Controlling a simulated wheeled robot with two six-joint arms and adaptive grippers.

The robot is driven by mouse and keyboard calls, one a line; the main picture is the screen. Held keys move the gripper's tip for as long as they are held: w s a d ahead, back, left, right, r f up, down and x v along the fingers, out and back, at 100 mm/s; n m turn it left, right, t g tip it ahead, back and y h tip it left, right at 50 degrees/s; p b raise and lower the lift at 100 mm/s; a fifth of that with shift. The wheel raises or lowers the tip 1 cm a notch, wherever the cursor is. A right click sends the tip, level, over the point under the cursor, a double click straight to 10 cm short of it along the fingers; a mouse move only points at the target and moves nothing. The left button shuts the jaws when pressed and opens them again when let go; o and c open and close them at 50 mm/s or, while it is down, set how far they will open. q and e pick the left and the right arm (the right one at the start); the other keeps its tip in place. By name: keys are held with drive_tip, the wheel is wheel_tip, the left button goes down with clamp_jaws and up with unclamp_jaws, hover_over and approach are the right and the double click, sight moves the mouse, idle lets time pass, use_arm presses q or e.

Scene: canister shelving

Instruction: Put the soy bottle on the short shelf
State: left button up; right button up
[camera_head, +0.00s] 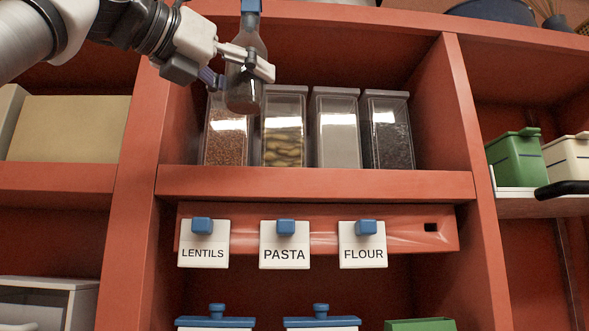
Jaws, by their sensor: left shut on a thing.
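My left gripper (248,66) comes in from the upper left and is shut on a dark grey, see-through bottle (243,92) with a blue cap, which I take to be the soy bottle. The bottle is upright, in front of the upper opening of the red shelf unit, and its cap reaches the top edge of the view. It overlaps the tops of the canisters in the picture. The red shelf board (315,184) under the canisters is in the middle; I cannot tell whether it is the short shelf. My right gripper is not in view.
Several clear canisters (339,135) stand in a row on that board. Tags reading LENTILS (203,253), PASTA (285,254) and FLOUR (363,254) hang below. Tan boxes (68,128) are at left, green (516,158) and cream bins (568,160) at right. The board is bare right of the canisters.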

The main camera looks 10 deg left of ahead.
use_arm(q)
drive_tip(key=w+p, duration=0.2)
drive_tip(key=w, duration=0.2)
drive_tip(key=w+a+p, duration=0.1)
drive_tip(key=w+p, duration=0.1)
drive_tip(key=w, duration=0.2)
drive_tip(key=w+f+p, duration=0.1)
drive_tip(key=w+p, duration=0.1)
drive_tip(key=w, duration=0.2)
drive_tip(key=shift+w+a, duration=0.25)
drive_tip(key=shift+w, duration=0.1)
drive_tip(key=shift+w+a+f+p, duration=0.1)
drive_tip(key=shift+w+p, duration=0.25)
drive_tip(key=shift+w, duration=0.4)
drive_tip(key=shift+w+f, duration=0.1)
drive_tip(key=shift+w, duration=0.05)
wheel_tip(320, 180, down, 2)
drive_tip(key=shift+w+f, duration=0.15)
drive_tip(key=shift+s+f, duration=0.2)
drive_tip(key=shift+f, duration=0.35)
